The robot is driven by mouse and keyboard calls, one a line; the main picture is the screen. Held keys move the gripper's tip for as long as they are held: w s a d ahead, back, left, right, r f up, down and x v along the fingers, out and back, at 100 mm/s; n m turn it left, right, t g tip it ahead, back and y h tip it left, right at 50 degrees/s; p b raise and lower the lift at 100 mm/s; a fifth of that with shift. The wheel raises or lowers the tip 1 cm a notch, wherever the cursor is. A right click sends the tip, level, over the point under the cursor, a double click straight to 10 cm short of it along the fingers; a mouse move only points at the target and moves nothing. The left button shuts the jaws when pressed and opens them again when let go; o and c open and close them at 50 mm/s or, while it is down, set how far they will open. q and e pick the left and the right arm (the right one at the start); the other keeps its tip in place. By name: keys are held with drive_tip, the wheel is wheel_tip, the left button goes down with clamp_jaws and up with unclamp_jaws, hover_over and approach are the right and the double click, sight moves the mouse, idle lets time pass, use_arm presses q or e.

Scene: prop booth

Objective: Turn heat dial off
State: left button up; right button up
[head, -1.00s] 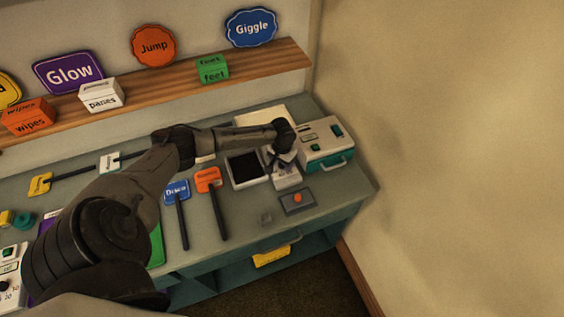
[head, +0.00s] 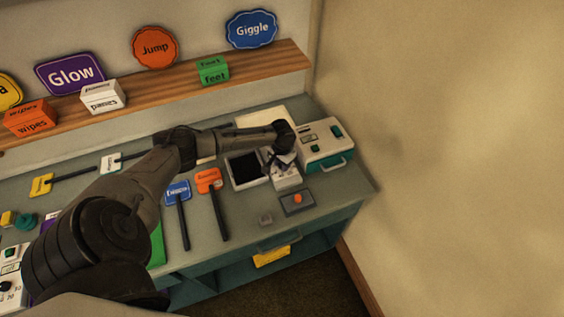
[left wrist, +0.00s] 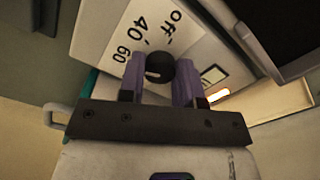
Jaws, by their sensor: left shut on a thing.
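The heat dial is a round black knob (left wrist: 159,67) with a pale mark, on a white panel (left wrist: 104,32) printed "off", "40" and "60". In the left wrist view my left gripper (left wrist: 160,78) has its purple fingers on either side of the knob, shut on it. The pale mark is on the knob's lower left side, away from the word "off". In the head view my left gripper (head: 281,160) is over a small white unit (head: 287,181), and hides the knob there. My right gripper is not in view.
A white and teal machine (head: 327,147) stands close to the right of my left gripper. A dark-screened tray (head: 246,169) lies at its left. A grey box with an orange button (head: 297,202) is in front. Paddle signs (head: 208,181) lie further left.

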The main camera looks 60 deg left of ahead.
use_arm(q)
drive_tip(key=shift+r+m+p, duration=0.15)
drive_tip(key=shift+m+p, duration=0.35)
drive_tip(key=shift+m, duration=0.3)
drive_tip(key=m+p, duration=0.1)
drive_tip(key=m, duration=0.1)
drive_tip(key=shift+m, duration=0.4)
drive_tip(key=m, duration=0.2)
drive_tip(key=shift+m+p, duration=0.3)
drive_tip(key=shift+p, duration=0.05)
drive_tip(key=m, duration=0.2)
drive_tip(key=shift+m, duration=0.4)
drive_tip(key=m, duration=0.8)
drive_tip(key=shift+m, duration=0.6)
